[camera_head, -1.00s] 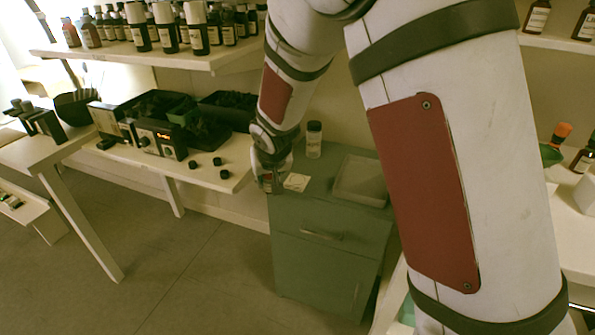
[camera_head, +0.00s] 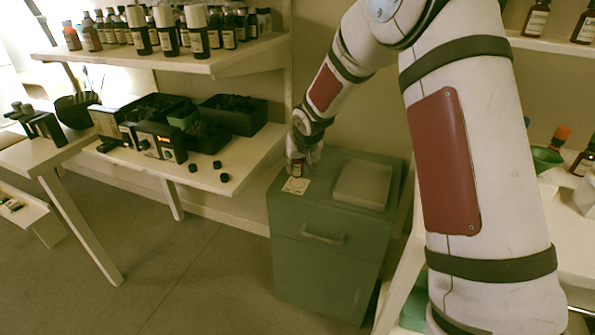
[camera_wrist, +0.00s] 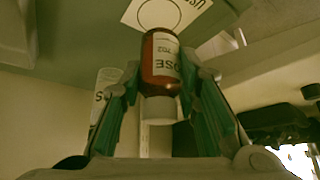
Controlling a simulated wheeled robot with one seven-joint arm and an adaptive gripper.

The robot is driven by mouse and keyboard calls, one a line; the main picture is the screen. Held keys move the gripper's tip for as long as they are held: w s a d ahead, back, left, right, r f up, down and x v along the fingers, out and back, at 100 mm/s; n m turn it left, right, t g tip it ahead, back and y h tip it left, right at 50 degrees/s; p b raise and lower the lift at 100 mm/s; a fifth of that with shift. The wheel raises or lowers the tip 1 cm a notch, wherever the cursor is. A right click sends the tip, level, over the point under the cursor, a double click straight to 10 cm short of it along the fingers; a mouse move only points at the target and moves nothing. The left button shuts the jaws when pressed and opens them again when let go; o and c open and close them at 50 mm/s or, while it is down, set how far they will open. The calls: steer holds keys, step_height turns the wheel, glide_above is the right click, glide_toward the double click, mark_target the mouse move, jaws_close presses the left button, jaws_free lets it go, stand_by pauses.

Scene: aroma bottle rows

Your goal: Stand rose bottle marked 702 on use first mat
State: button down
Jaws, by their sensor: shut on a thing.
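The rose bottle (camera_wrist: 161,62) is amber-red with a white cap and a label reading "OSE" and 702. My gripper (camera_wrist: 158,100) is shut on it, with green-lined fingers on both sides. In the head view the bottle (camera_head: 295,167) hangs from my gripper (camera_head: 300,156), roughly upright, at the back edge of the mat. The use first mat (camera_head: 296,186) is a small pale square on the green cabinet. In the wrist view the mat (camera_wrist: 190,8) shows part of a printed circle just past the bottle's base. I cannot tell whether the base touches anything.
A shallow pale tray (camera_head: 362,186) is on the cabinet (camera_head: 325,212), right of the mat. Another bottle (camera_wrist: 104,88) with a white label is left of my fingers in the wrist view. A shelf with black bins (camera_head: 232,115) stands to the left.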

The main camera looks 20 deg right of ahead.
mark_target(299, 167)
steer(key=shift+f+b, duration=0.45)
steer(key=shift+f, duration=1.05)
steer(key=shift+f, duration=0.2)
steer(key=c, duration=1.2)
jaws_free()
steer(key=shift+r, duration=0.1)
